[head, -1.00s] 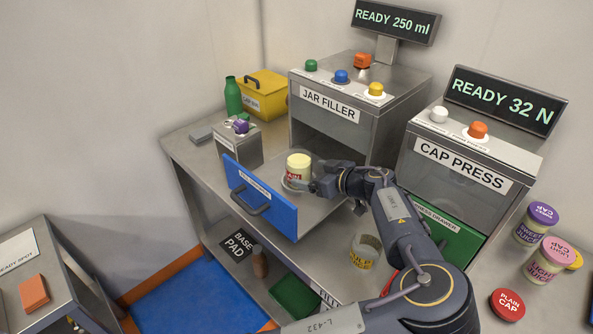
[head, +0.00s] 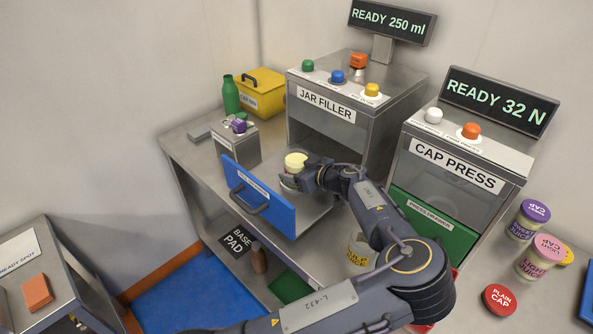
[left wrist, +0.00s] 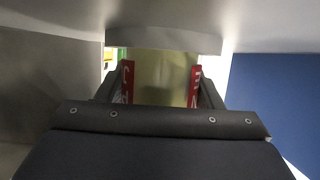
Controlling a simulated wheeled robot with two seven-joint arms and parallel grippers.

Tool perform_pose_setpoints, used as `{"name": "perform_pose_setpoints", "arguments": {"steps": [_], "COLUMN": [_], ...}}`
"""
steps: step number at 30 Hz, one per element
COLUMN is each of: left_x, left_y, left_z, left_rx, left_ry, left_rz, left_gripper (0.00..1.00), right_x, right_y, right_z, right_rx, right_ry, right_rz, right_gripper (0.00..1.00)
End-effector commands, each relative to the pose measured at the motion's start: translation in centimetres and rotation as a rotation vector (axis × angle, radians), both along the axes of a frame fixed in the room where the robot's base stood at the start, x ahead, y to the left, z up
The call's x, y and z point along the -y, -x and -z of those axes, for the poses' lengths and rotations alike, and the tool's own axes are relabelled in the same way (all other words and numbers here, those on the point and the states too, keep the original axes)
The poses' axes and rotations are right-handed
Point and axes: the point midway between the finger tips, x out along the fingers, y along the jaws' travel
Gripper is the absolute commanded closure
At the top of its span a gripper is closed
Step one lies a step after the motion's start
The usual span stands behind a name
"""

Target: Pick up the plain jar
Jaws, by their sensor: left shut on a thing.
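The plain jar (head: 296,161), cream-yellow with a pale top, stands upright in the pulled-out drawer of the jar filler, behind its blue front (head: 259,198). My left gripper (head: 297,181) is at the jar's near side, shut on it, and hides its lower part. In the left wrist view the jar (left wrist: 160,80) fills the gap between the fingers (left wrist: 161,90), with red label parts on both sides. I cannot tell whether its bottom touches the drawer floor. My right gripper is not in view.
The jar filler (head: 340,108) stands right behind the drawer. The cap press (head: 455,165) with its green drawer front (head: 433,228) is to the right. Another jar (head: 359,256) is partly behind my arm.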

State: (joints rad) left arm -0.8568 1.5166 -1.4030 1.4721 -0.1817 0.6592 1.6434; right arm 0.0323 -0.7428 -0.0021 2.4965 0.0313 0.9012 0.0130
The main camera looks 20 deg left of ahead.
Motion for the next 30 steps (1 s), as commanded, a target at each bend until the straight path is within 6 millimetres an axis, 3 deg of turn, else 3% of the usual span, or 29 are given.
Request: {"name": "perform_pose_setpoints", "arguments": {"steps": [3, 11, 17, 22, 30], "left_x": [0.0, 0.0, 0.0, 0.8, 4.6], "left_y": [0.0, 0.0, -0.1, 0.7, 5.0], "left_z": [0.0, -0.2, -1.5, -4.2, -9.6], "left_rx": [0.000, 0.002, 0.003, 0.006, 0.004], "left_ry": [0.000, -0.001, 0.001, 0.002, 0.003], "left_rz": [0.000, 0.001, 0.000, 0.003, 0.007], "left_gripper": [0.71, 0.71, 0.71, 0.71, 0.71], "right_x": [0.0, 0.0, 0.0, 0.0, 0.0], "right_y": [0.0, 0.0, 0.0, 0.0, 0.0], "right_z": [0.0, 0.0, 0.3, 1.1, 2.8], "right_rx": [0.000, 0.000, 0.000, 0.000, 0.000], "right_ry": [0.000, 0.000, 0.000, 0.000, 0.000], "right_rz": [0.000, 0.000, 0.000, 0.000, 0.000], "right_gripper": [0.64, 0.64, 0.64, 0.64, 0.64]}}
